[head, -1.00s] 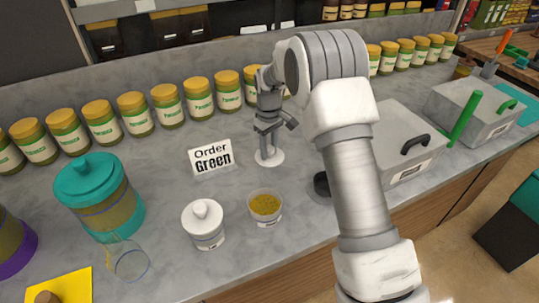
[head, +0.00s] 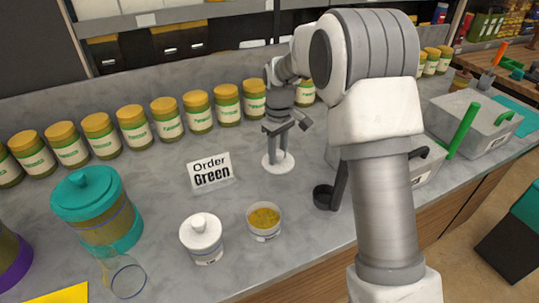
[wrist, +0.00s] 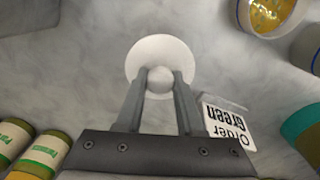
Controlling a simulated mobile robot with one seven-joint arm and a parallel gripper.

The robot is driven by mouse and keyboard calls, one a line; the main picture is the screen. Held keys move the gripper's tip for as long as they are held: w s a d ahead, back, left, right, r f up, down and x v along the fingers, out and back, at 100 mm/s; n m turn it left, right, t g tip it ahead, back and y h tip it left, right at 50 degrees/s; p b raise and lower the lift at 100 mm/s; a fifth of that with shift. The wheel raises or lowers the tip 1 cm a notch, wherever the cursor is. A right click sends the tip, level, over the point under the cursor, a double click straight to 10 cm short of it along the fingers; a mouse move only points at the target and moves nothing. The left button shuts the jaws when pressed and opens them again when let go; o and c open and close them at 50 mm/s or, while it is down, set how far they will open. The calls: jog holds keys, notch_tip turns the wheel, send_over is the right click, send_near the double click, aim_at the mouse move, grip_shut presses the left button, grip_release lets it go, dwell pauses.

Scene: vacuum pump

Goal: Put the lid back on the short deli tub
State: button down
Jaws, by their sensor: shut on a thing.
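My gripper (wrist: 160,85) is shut on the round knob of a white disc-shaped lid (wrist: 160,50). In the head view the lid (head: 278,163) is below my fingers, right of the order sign; a small gap to the counter cannot be judged. The open deli tub (head: 264,231) stands on the counter in front of the lid, nearer the camera. In the wrist view this tub (wrist: 268,14) is at the upper right, partly cut off.
A white lidded tub (head: 203,240) stands just left of the open tub. The "Order Green" sign (head: 211,171) stands behind them. A dark ladle (head: 328,196) is at right, beside grey lidded bins (head: 480,119).

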jog(key=s+d+r, duration=0.3)
jog(key=s+r, duration=0.1)
jog(key=s, duration=0.1)
jog(key=s+a+r+p, duration=0.1)
jog(key=s+a+p, duration=0.6)
jog(key=s+p, duration=0.45)
jog(key=shift+a+f+b, duration=0.2)
jog(key=shift+f+b, duration=2.5)
jog(key=shift+f, duration=0.35)
jog(key=shift+f+b, duration=0.15)
jog(key=shift+b, duration=0.2)
jog(key=shift+c, duration=2.3)
grip_release()
jog(key=o, duration=0.5)
jog(key=shift+c, duration=0.2)
